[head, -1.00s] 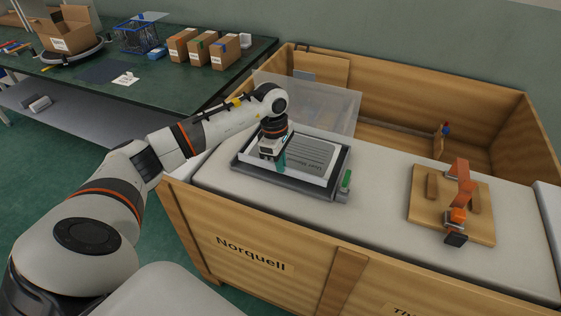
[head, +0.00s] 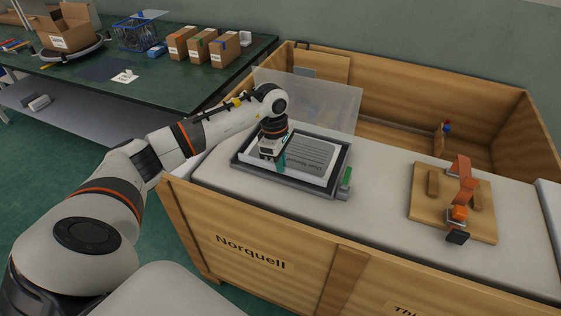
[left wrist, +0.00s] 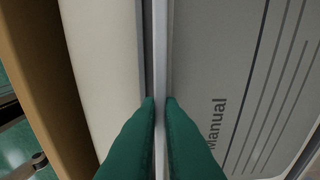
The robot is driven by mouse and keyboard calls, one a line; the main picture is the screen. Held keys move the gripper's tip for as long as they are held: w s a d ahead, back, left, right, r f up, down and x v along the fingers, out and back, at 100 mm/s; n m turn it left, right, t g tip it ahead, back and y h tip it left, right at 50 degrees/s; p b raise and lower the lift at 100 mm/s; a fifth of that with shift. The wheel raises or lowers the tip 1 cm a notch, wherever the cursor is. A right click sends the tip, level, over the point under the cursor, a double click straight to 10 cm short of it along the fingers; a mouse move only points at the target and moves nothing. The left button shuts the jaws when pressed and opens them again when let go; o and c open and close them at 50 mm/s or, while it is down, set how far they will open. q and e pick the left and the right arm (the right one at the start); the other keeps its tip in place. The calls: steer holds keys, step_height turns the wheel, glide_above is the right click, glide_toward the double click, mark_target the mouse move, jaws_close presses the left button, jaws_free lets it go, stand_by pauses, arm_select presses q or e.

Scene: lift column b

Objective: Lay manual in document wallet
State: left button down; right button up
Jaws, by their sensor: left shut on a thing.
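The manual (head: 309,157), with a grey cover panel on white, lies over the open document wallet, inside its dark frame as seen from above. The document wallet (head: 242,173) rests on the pale top of the crate, and its clear lid (head: 325,95) stands raised at the back. My left gripper (head: 279,166) is shut on the manual's near-left edge. In the left wrist view the green fingertips (left wrist: 160,101) pinch that edge, with the printed cover (left wrist: 240,70) to the right. The fingers hide part of the edge. I cannot tell whether the manual touches the wallet's floor. My right gripper is out of view.
A wooden board (head: 425,210) with an orange strap lies farther right on the crate top. The crate's open bay (head: 400,138) is behind. A green bench (head: 180,90) with boxes stands at the left.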

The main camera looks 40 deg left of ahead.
arm_select(q)
steer(key=shift+f+b, duration=0.6)
steer(key=shift+f, duration=0.15)
stand_by(0.5)
steer(key=shift+a+f, duration=0.1)
steer(key=shift+f, duration=0.25)
steer(key=c, duration=1.6)
jaws_free()
steer(key=shift+c, duration=0.2)
steer(key=shift+o, duration=0.7)
steer(key=shift+f+b, duration=0.2)
steer(key=shift+b, duration=0.1)
steer(key=shift+s, duration=0.2)
